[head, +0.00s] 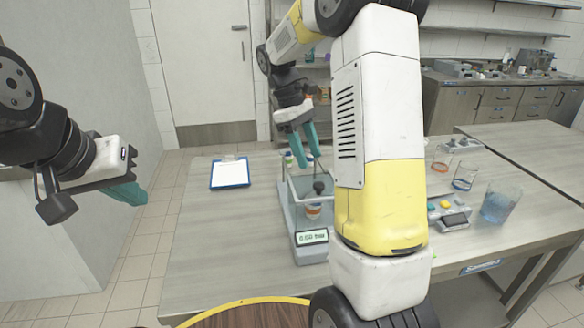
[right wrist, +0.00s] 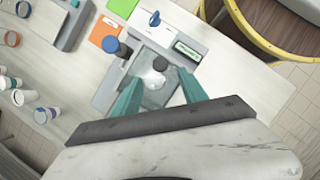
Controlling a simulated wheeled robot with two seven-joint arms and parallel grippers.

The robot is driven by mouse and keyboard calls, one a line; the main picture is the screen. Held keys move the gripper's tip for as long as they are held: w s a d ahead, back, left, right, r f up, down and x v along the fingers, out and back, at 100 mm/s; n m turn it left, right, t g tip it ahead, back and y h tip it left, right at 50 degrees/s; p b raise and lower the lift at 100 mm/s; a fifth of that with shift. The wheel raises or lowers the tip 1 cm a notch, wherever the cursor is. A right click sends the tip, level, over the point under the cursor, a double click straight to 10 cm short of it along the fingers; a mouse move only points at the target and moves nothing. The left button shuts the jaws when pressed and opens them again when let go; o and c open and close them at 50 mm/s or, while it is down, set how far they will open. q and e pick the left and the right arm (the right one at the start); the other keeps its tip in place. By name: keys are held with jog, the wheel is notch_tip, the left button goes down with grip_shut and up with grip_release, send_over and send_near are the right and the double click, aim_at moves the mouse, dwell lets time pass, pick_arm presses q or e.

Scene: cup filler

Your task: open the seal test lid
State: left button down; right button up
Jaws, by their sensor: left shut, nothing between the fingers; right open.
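The seal test device is a clear box on a grey base (head: 309,254) with a small display. Its transparent lid carries a dark round knob (head: 319,187) and looks closed. The knob also shows in the right wrist view (right wrist: 159,65). A cup with an orange band (head: 313,211) shows through the clear wall. My right gripper (head: 303,161) is open and empty, pointing down above the far part of the box. In the right wrist view its teal fingers (right wrist: 158,92) stand apart on either side of the lid. My left gripper (head: 137,194) is shut and empty, left of the table.
A clipboard (head: 230,173) lies on the table left of the device. A button box (head: 447,213), a blue-tinted beaker (head: 498,204) and smaller glasses (head: 464,179) stand to the right. My right arm hides part of the table. The table's front left is clear.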

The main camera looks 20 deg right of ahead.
aim_at(318, 184)
jog(key=x, duration=0.7)
jog(key=shift+s+f, duration=0.1)
jog(key=shift+f, duration=0.1)
grip_shut()
dwell(1.2)
